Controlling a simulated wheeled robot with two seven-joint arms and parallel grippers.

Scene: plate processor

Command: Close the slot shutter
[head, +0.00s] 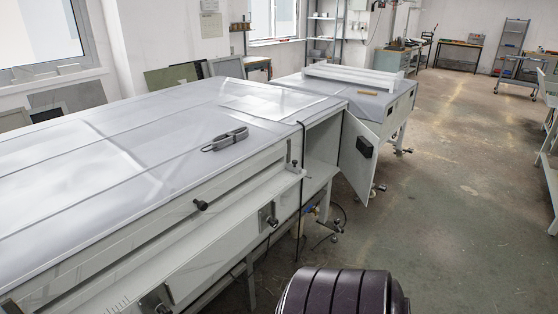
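A long grey-white plate processor (60,180) fills the left and middle of the head view. Its front has a long horizontal slot with a sloping panel (190,262) below it. Black knobs (201,205) and (268,220) sit along this front. Which part is the slot shutter I cannot tell for certain. At the machine's right end, a hinged white door (360,155) with a black handle (364,147) stands open beside an open compartment (322,140). Neither of my grippers is in view.
A folded grey strap (227,139) and a clear sheet (270,98) lie on the machine's top. A lower unit (350,90) stands behind the door. A dark ribbed rounded part (340,292), likely mine, shows at the bottom. The floor to the right (450,190) is clear.

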